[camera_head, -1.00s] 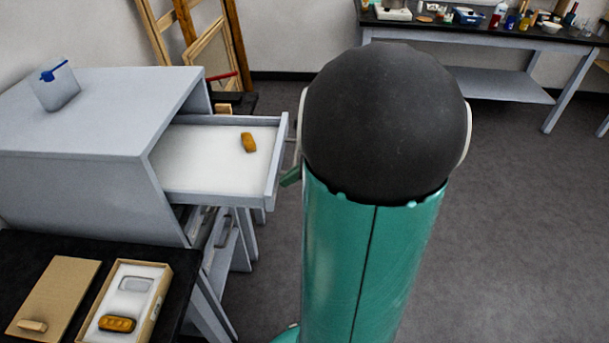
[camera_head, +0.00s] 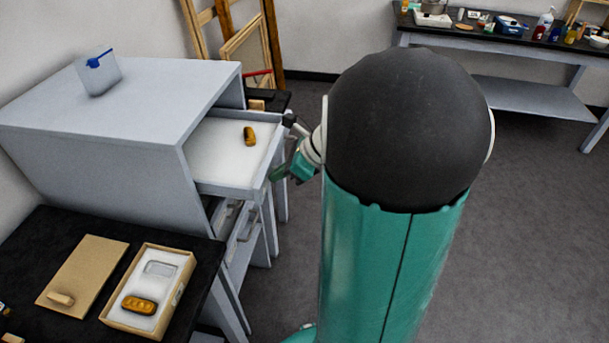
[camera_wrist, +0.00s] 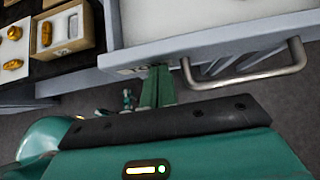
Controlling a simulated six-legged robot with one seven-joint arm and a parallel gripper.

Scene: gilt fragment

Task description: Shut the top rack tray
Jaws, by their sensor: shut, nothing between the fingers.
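The top rack tray (camera_head: 222,165) is partly pulled out of the grey rack (camera_head: 150,95), with a white liner and a small golden-brown fragment (camera_head: 249,136) on it. In the wrist view the tray's grey front (camera_wrist: 215,45) carries a partly covered label and a metal bar handle (camera_wrist: 255,79). My gripper (camera_head: 279,173) is shut and empty at the tray's front. In the wrist view its green fingers (camera_wrist: 157,84) are together at the front face, left of the handle, and appear to touch it.
A black table (camera_head: 27,240) at left holds an open box (camera_head: 180,272) with a golden-brown piece, and a tan lid (camera_head: 88,265). A clear container with a blue item (camera_head: 98,75) stands on the rack. A bench (camera_head: 480,40) stands at back right. Floor at right is clear.

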